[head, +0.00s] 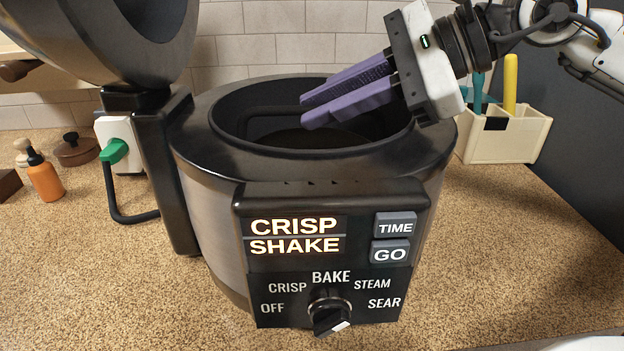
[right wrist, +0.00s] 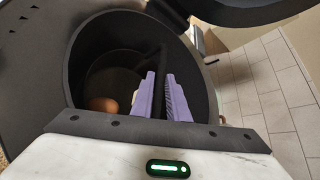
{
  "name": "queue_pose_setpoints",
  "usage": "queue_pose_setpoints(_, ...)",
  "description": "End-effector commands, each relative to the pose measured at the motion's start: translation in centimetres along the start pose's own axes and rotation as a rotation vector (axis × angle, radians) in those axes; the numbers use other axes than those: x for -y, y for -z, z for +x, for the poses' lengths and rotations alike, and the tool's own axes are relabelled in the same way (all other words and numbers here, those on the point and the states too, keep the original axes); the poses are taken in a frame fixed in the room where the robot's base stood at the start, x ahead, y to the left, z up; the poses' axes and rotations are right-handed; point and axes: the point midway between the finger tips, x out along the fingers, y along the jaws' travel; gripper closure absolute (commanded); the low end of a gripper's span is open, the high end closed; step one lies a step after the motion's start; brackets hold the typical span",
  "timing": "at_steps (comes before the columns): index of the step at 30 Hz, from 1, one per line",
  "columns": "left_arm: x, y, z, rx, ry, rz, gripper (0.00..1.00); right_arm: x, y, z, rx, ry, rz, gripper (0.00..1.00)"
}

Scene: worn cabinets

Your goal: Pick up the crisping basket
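The crisping basket is a dark insert sunk in the open cooker (head: 215,215). Its black handle (head: 262,112) shows above the dark inside, and in the right wrist view the handle (right wrist: 163,58) runs up between my fingers. A rounded brown item (right wrist: 103,104) lies low inside. My right gripper (head: 303,112) reaches into the cooker's opening from the upper right. Its purple fingers (right wrist: 160,82) are close together on either side of the handle and look shut on it. The basket's lower part is hidden by the cooker wall. My left gripper is not in view.
The cooker's raised lid (head: 120,35) stands at the upper left. The front panel (head: 330,255) reads CRISP SHAKE and has a knob. A cream holder (head: 510,138) with utensils stands at the right. An orange bottle (head: 45,180) and a brown pot (head: 76,150) stand at the left.

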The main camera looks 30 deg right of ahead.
Motion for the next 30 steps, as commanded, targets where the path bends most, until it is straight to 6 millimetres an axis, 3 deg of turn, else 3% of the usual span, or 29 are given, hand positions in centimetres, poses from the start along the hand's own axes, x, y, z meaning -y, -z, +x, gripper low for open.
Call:
queue_pose_setpoints(2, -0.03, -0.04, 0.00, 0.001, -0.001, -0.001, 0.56, 0.02, 0.00, -0.02, 0.000, 0.000, 0.000, 1.00)
queue_pose_setpoints(30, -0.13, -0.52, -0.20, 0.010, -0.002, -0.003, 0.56, -0.01, 0.02, -0.04, -0.002, -0.001, -0.001, 1.00)
